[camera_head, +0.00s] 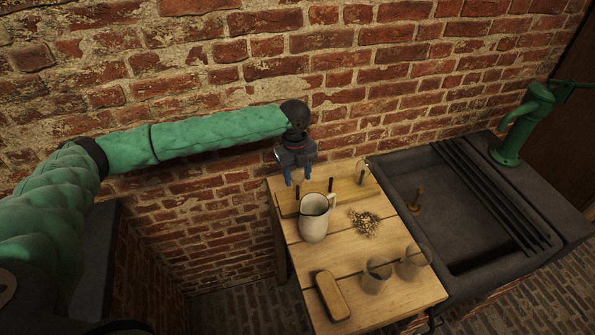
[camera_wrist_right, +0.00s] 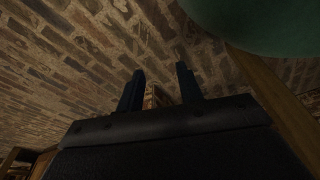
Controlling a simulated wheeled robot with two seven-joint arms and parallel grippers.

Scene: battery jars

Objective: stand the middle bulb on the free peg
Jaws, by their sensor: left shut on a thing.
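A wooden board (camera_head: 346,188) at the back of the table carries dark pegs: a left peg (camera_head: 297,192), a middle peg (camera_head: 330,185) and a right peg (camera_head: 361,177). Faint clear glass shows around the right peg's top. My left gripper (camera_head: 298,181) points down over the board's left end, near the left peg. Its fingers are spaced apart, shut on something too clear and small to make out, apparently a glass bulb. I cannot tell which bulb it is. My right gripper (camera_wrist_right: 158,82) is open and looks empty in the right wrist view.
A cream pitcher (camera_head: 313,222) stands just in front of the pegs. Dried flowers (camera_head: 364,222), two glass jars (camera_head: 376,275) and a wooden block (camera_head: 332,296) are on the table (camera_head: 400,298). A dark sink (camera_head: 478,262) adjoins on the right; a brick wall rises behind.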

